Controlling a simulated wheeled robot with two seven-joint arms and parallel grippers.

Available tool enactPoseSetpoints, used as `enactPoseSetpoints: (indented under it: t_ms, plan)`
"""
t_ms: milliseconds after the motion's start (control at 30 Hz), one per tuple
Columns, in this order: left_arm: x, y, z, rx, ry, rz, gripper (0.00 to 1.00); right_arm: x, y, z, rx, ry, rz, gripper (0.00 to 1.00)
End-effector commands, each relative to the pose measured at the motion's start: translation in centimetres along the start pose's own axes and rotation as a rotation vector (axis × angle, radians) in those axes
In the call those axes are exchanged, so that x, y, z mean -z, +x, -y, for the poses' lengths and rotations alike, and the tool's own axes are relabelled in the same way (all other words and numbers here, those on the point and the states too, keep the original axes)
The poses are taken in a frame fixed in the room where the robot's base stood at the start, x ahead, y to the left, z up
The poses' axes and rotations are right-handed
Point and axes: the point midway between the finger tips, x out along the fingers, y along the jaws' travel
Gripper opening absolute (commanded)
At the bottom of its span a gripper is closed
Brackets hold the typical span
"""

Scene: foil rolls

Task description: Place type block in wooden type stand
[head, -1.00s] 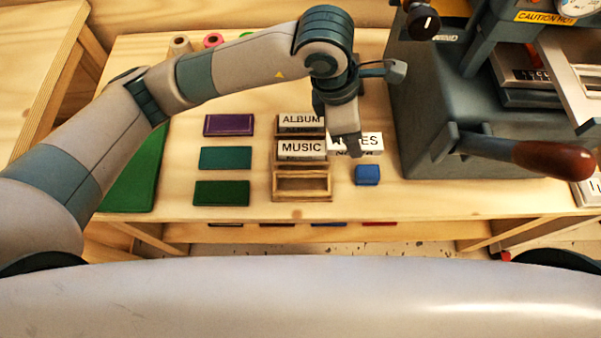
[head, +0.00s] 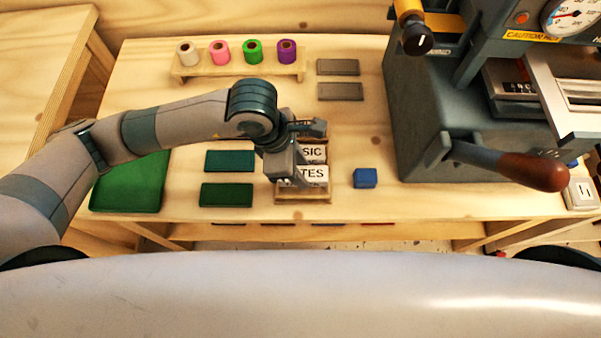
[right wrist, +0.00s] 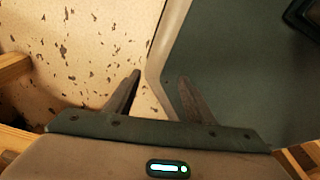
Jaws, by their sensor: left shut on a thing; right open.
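My left gripper (head: 302,182) is shut on the type block (head: 315,174), a white-faced block of which the letters "TES" show; the gripper hides the rest. The block is at the front compartment of the wooden type stand (head: 303,199). I cannot tell whether it rests on the stand's floor or hangs just above it. A second type block (head: 314,152), showing "SIC", sits in the compartment behind. My arm hides much of the stand's back part. My right gripper (right wrist: 160,78) is open and empty in the right wrist view, over the speckled floor.
A blue block (head: 364,178) lies right of the stand. A teal foil block (head: 229,161) and a green one (head: 226,195) lie left. A foil-roll rack (head: 240,71) stands behind. The grey press (head: 420,120) and its handle (head: 530,172) are at the right.

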Motion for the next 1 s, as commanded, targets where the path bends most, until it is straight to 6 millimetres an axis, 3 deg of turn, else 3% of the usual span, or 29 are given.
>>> enactPoseSetpoints:
  t_ms: [333,600,1000]
  plan:
    - [0.2,0.8,0.0,0.001,-0.001,-0.001,0.0,-0.3,-0.5,0.0,0.0,0.0,0.011,0.49]
    - [1.0,3.5,0.0,0.001,-0.001,0.0,0.0,-3.2,-1.5,-0.2,-0.003,0.003,0.073,0.49]
    - [1.1,3.9,0.0,-0.001,0.0,0.001,0.0,-1.9,-1.2,-0.4,-0.004,0.003,0.049,0.49]
